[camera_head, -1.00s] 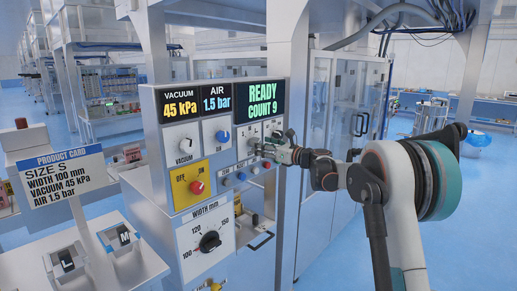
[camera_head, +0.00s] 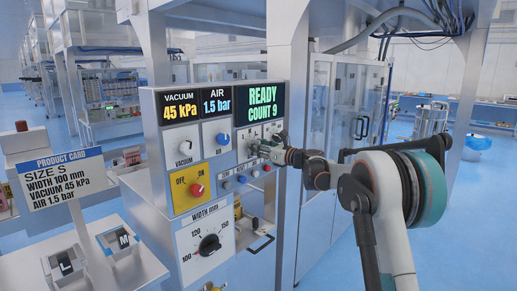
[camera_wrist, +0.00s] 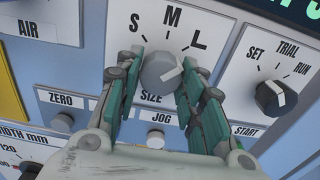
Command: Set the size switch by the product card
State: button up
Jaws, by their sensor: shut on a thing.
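The size switch (camera_wrist: 160,72) is a grey round knob on a white plate with S, M and L marked around its top. A pale mark shows on its right side; I cannot tell for sure which letter it points at. My gripper (camera_wrist: 163,66) is shut on the knob, one teal-padded finger on each side. In the head view my gripper (camera_head: 262,148) is at the panel and hides most of the switch. The product card (camera_head: 62,180) at the left reads SIZE S, WIDTH 100 mm, VACUUM 45 kPa, AIR 1.5 bar.
The set/trial/run knob (camera_wrist: 277,97) is close on the right. The zero (camera_wrist: 61,123) and jog (camera_wrist: 156,139) buttons sit below the switch. The display (camera_head: 262,104) reads READY, COUNT 9. The width dial (camera_head: 209,244) and red off/on knob (camera_head: 197,190) are lower left.

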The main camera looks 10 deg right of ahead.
jog(key=shift+d+r+n+p, duration=0.1)
jog(key=shift+n+p, duration=2.75)
jog(key=shift+n, duration=6.15)
jog(key=o, duration=1.1)
jog(key=shift+c, duration=0.2)
